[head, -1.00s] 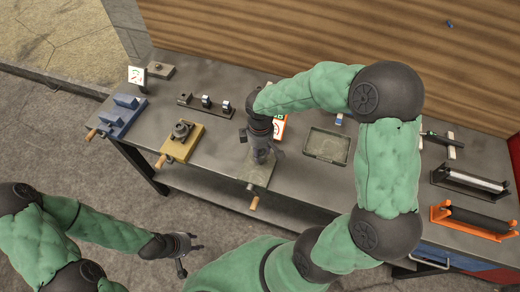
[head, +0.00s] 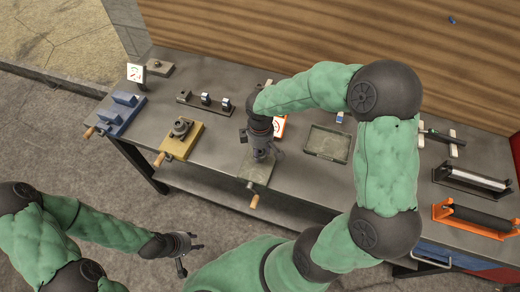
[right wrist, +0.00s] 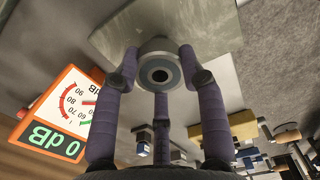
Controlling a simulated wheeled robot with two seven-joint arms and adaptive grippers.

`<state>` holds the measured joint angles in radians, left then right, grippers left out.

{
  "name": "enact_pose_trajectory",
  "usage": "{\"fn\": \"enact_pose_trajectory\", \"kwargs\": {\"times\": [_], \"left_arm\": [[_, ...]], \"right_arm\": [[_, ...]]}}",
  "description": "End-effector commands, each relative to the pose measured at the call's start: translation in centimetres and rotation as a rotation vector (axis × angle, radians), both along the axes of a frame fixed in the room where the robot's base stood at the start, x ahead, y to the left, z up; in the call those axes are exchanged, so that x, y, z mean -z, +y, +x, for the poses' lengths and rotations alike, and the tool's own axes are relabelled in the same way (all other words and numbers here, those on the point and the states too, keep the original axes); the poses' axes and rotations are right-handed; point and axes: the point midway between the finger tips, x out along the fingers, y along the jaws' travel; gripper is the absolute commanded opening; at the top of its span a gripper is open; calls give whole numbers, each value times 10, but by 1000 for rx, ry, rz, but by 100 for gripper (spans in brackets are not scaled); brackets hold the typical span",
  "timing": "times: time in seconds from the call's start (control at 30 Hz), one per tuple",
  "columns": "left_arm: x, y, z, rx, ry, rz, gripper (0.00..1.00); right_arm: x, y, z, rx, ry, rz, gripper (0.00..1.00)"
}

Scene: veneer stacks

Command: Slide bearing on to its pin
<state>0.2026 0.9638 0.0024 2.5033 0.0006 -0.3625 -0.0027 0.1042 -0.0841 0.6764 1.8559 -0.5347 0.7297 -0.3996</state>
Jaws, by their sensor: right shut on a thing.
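My right gripper (head: 262,154) points down over a grey-green plate (head: 255,174) with a wooden handle. In the right wrist view the fingers of the right gripper (right wrist: 158,62) are closed around a round grey bearing (right wrist: 158,73) with a dark centre. Beyond it lies the pale face of the plate (right wrist: 215,30). No pin can be made out, and I cannot tell whether the bearing is around one or only above the plate. My left gripper (head: 189,256) hangs empty in front of the bench, its fingers apart.
A yellow block (head: 190,146) with a dark round part and a blue fixture (head: 122,117) stand to the left. A grey tray (head: 327,144) is to the right. A 0 dB meter (right wrist: 57,113) stands close behind the right gripper. Roller stands (head: 475,217) occupy the right end.

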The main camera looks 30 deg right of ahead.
Motion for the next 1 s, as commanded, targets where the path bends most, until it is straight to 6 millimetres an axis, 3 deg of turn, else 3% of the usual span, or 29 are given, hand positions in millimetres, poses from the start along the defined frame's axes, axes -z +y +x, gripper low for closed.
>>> {"fn": "enact_pose_trajectory", "kwargs": {"times": [0.77, 0.8, 0.87, 1.0], "left_arm": [[11, 0, 0, 0, 0, 0, 40], [11, 0, 0, 0, 0, 0, 40], [10, 0, 0, 0, 0, 0, 40], [10, 0, 0, 0, 0, 0, 40]], "right_arm": [[15, 0, 0, 0, 0, 0, 6], [15, 0, 0, 0, 0, 0, 53], [14, 0, 0, 0, 0, 0, 69], [14, 0, 0, 0, 0, 0, 69]]}}
